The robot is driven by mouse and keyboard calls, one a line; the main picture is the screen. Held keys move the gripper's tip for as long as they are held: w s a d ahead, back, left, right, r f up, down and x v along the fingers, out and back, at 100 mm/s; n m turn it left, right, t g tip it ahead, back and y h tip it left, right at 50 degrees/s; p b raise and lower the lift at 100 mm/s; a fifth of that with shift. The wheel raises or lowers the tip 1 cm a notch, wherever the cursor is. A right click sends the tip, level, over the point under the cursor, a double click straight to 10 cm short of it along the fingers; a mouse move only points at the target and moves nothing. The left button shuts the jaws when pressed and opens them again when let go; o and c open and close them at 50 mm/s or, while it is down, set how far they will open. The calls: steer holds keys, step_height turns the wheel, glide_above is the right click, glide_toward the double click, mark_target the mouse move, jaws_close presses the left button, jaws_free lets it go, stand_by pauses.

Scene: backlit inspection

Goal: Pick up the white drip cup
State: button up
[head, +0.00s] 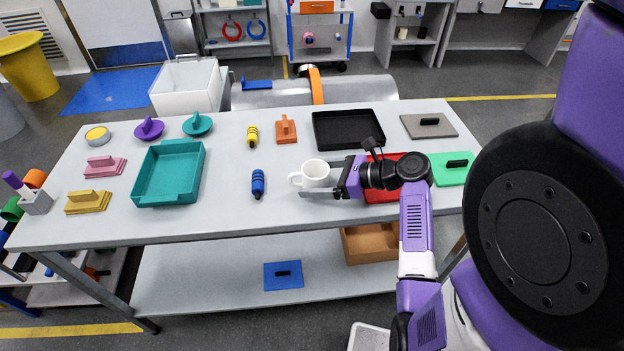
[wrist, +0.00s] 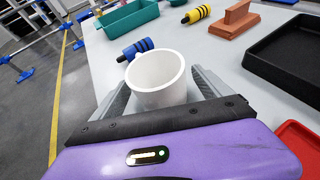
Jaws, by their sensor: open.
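The white drip cup (head: 315,174) stands upright on the grey table, right of the blue ridged cylinder, with its handle toward the left in the head view. In the wrist view the cup (wrist: 158,78) sits between the two fingers of my gripper (wrist: 160,92). My gripper (head: 322,180) is open around the cup, reaching in from the right. A gap shows on the cup's right side in the wrist view; I cannot tell whether the left finger touches it. The cup's lower part is hidden by my gripper in the wrist view.
The blue cylinder (head: 258,184) lies just left of the cup. A red tray (head: 384,194) is under my wrist, and a black tray (head: 349,145) stands behind. A teal tray (head: 168,190) and several handled blocks stand farther off. The table front before the cup is clear.

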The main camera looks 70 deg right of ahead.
steer(key=shift+w+f, duration=0.25)
steer(key=shift+w, duration=0.25)
steer(key=c, duration=1.5)
steer(key=shift+o, duration=0.2)
steer(key=shift+r, duration=0.15)
